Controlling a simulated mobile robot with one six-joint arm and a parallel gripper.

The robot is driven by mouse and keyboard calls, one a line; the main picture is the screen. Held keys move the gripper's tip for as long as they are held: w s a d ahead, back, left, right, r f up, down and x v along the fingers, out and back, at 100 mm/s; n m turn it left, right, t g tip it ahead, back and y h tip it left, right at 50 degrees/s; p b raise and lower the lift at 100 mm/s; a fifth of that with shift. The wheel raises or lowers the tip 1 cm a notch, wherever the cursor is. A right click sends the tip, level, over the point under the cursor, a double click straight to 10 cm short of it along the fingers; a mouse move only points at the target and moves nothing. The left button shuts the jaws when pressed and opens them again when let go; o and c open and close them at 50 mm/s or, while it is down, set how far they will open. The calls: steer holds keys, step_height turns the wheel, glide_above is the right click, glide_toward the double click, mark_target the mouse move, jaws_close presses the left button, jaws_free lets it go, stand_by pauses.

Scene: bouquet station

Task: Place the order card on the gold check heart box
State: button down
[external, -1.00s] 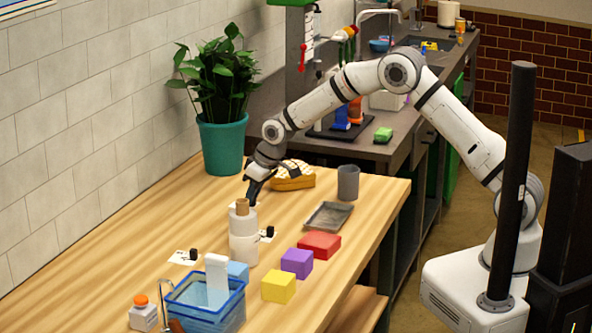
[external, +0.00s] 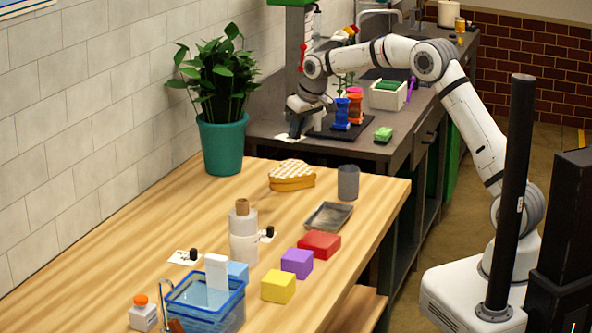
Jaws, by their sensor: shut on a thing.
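The gold check heart box (external: 292,178), yellow with a white checked lid, sits on the wooden table near its far end. My gripper (external: 296,134) is at the near edge of the grey counter, behind the box and clear of it. It is shut on a small white card (external: 286,138), which shows at its fingertips; the gripper hides part of it. I cannot tell whether the card touches the counter. Two other white cards with black knobs lie on the wooden table, one at the left (external: 184,258) and one beside the bottle (external: 267,235).
A potted plant (external: 221,145) stands left of my gripper. Blue and orange items (external: 342,115) stand on a dark mat beside my gripper.

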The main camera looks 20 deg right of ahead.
steer(key=shift+w+d+f, duration=0.15)
steer(key=shift+w+d, duration=0.05)
steer(key=shift+d, duration=0.3)
steer(key=shift+w+d+f, duration=0.15)
steer(key=shift+d, duration=0.3)
step_height(320, 180, down, 4)
steer(key=shift+f+p, duration=0.2)
steer(key=shift+p, duration=0.25)
steer(key=shift+f+p, duration=0.35)
steer(key=shift+f, duration=1.95)
steer(key=shift+f, duration=0.15)
steer(key=c, duration=1.4)
jaws_free()
